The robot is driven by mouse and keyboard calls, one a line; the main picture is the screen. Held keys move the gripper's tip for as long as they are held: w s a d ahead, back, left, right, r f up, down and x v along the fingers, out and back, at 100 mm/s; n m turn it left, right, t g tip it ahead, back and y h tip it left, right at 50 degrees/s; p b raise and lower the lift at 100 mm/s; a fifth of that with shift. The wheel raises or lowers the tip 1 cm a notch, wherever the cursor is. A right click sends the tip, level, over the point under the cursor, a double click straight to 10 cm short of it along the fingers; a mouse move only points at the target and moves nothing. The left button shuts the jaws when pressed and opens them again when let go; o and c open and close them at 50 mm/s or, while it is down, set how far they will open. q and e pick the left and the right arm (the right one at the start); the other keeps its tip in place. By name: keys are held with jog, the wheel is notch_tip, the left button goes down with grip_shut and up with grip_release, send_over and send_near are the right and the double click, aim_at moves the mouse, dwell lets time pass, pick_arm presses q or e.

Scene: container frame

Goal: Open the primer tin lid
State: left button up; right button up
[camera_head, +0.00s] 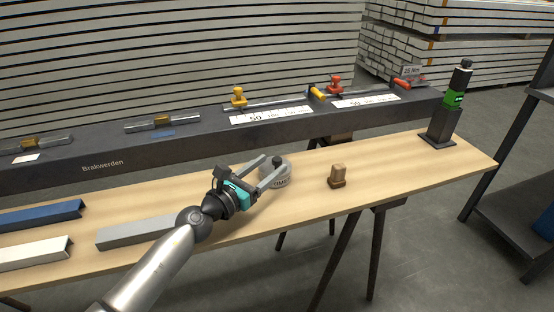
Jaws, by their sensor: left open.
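The primer tin (279,180) is a low, round, grey tin with dark lettering on its side, standing on the wooden bench. A small dark knob (277,160) shows on top of its lid, which appears to sit on the tin. My left gripper (270,173) reaches in from the left and is open, with its two fingers spread at the tin's left side and top. Whether the fingers touch the tin or lid I cannot tell. My right gripper is not in view.
A small wooden block-like object (338,176) stands right of the tin. A black-and-green device (454,97) stands in a holder at the bench's right end. Grey (140,232), blue (40,215) and white (35,253) profiles lie left. A dark beam (190,138) with clamps runs behind.

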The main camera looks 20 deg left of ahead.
aim_at(274, 163)
pick_arm(q)
jog(key=shift+x, duration=1.85)
grip_shut()
